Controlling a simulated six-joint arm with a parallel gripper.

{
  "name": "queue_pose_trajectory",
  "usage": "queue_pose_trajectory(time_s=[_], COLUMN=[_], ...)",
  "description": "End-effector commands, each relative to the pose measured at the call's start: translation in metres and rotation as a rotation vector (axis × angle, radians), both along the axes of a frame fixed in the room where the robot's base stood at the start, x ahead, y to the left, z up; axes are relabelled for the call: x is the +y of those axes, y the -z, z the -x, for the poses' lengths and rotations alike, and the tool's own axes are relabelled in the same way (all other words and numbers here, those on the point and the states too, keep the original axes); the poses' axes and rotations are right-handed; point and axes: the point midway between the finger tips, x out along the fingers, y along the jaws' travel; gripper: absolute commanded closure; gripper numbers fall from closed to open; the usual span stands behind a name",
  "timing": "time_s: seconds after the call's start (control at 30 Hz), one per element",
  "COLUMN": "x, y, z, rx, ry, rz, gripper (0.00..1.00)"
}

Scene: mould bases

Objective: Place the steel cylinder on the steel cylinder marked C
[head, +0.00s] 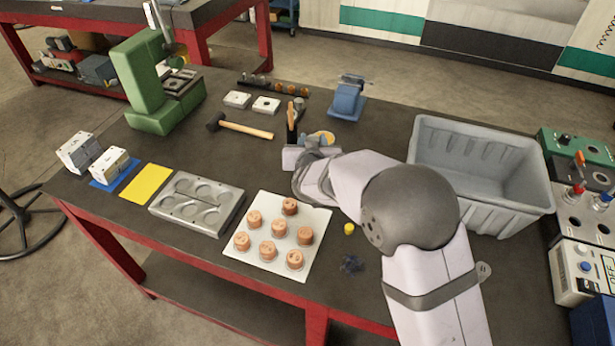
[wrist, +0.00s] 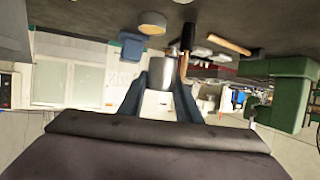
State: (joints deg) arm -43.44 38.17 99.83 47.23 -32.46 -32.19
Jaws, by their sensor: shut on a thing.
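In the wrist view, the two blue fingers of my gripper (wrist: 160,82) are shut on a plain steel cylinder (wrist: 160,72). The cylinder sits between the fingertips. In the head view my gripper is mostly hidden behind my wrist, near the middle of the bench, so the held cylinder cannot be made out clearly there. I cannot pick out a steel cylinder marked C in either view. Several copper-coloured cylinders (head: 267,250) stand on a white plate (head: 250,228) at the front of the bench, left of my arm; their marks are too small to read.
A metal mould block with round pockets (head: 182,207) and a yellow sheet (head: 147,183) lie left of the plate. A large grey bin (head: 428,172) stands right of my arm. A hammer (head: 246,129), blue vise (head: 347,102) and green press (head: 140,85) are farther back.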

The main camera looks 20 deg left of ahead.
Motion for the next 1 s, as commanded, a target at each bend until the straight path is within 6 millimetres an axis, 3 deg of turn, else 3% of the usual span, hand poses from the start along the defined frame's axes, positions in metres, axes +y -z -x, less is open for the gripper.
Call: queue_pose_trajectory(time_s=[0.37, 0.8, 1.0], x=[0.016, 0.016, 0.016], y=[-0.006, 0.045, 0.051], z=[-0.001, -0.001, -0.002], rx=[-0.004, -0.003, -0.006], ry=[-0.076, -0.076, -0.075], rz=[-0.003, -0.001, -0.005], gripper=[1.0, 1.0, 1.0])
